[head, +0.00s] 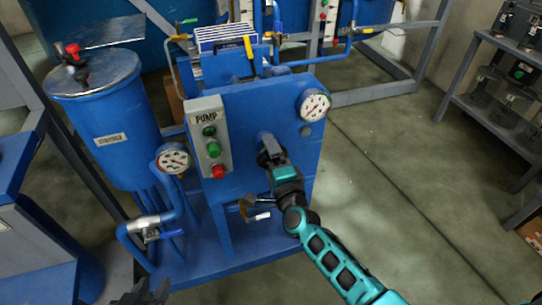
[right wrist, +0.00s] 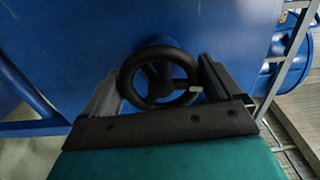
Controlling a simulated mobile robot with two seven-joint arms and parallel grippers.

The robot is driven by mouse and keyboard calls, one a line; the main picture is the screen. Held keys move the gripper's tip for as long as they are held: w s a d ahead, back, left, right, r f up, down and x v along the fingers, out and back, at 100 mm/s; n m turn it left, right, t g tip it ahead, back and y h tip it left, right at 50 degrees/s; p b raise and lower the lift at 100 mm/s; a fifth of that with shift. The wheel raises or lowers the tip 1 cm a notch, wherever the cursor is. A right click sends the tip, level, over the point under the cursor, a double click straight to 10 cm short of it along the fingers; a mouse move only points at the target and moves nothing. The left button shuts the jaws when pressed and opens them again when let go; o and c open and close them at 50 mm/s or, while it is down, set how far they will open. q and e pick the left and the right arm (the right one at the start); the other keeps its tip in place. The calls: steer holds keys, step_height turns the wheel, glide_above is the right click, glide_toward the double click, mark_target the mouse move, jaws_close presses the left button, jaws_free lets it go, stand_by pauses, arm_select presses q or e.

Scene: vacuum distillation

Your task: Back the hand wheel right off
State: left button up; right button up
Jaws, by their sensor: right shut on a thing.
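The hand wheel (right wrist: 160,84) is a black ring with spokes, in front of a blue panel in the right wrist view. My right gripper (right wrist: 160,84) has one grey finger on each side of its rim and is shut on it. In the head view my right gripper (head: 268,152) reaches the front of the blue pump unit (head: 250,110) and mostly hides the wheel. My left gripper (head: 152,286) shows only as dark fingertips at the bottom edge, apart and empty, away from the wheel.
A pump button box (head: 209,140) and two gauges, left (head: 173,158) and right (head: 314,104), are close to the wheel. A blue tank (head: 112,120) stands left. A small valve with a white tip (head: 262,216) sits below. The floor at right (head: 400,180) is clear.

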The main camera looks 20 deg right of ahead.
steer(key=o, duration=0.7)
steer(key=s+p, duration=0.1)
steer(key=s, duration=1.2)
steer(key=shift+d, duration=0.2)
